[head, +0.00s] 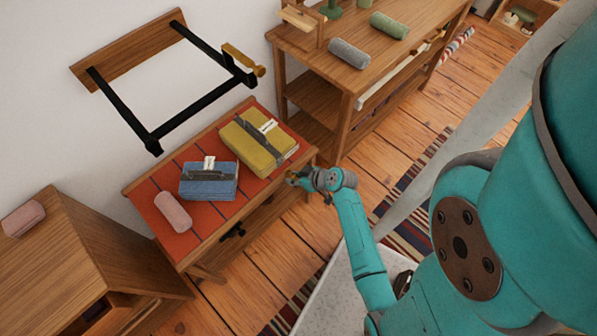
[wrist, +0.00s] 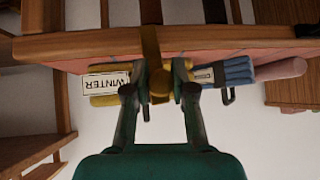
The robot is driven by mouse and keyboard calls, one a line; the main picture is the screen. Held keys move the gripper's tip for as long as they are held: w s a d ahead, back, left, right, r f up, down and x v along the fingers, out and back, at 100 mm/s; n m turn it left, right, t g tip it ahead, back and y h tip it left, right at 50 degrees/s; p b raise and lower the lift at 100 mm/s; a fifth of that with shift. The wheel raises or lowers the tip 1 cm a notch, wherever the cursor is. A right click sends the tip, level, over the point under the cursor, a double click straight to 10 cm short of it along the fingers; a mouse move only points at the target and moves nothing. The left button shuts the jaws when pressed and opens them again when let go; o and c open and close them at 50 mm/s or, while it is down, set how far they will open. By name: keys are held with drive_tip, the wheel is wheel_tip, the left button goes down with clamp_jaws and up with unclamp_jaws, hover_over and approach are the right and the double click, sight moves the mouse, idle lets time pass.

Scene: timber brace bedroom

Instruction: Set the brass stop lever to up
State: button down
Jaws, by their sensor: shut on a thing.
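The brass lever (wrist: 151,48) shows in the wrist view, at the front edge of the wooden bench (wrist: 90,43). That view is upside down, so the lever's free end stands above the bench edge. My gripper (wrist: 159,92) is shut on this end, one green finger on either side. In the head view my gripper (head: 300,179) is at the right front corner of the red-topped bench (head: 187,246); the lever is mostly hidden there by the gripper.
A yellow bundle (head: 252,147), a blue bundle (head: 209,184) and a pink roll (head: 175,214) lie on the bench. A black wall frame (head: 125,116) with a brass-coloured end piece (head: 243,60) juts out above. Another table (head: 310,85) stands behind right. Open floor lies in front.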

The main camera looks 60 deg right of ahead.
drive_tip(key=shift+s+d+f+y, duration=0.1)
drive_tip(key=shift+s+d+y, duration=0.1)
drive_tip(key=shift+y, duration=0.1)
idle(0.4)
drive_tip(key=c, duration=1)
unclamp_jaws()
drive_tip(key=shift+d, duration=0.1)
drive_tip(key=shift+o, duration=0.2)
drive_tip(key=v, duration=0.7)
drive_tip(key=shift+s+r, duration=0.2)
drive_tip(key=shift+d, duration=0.1)
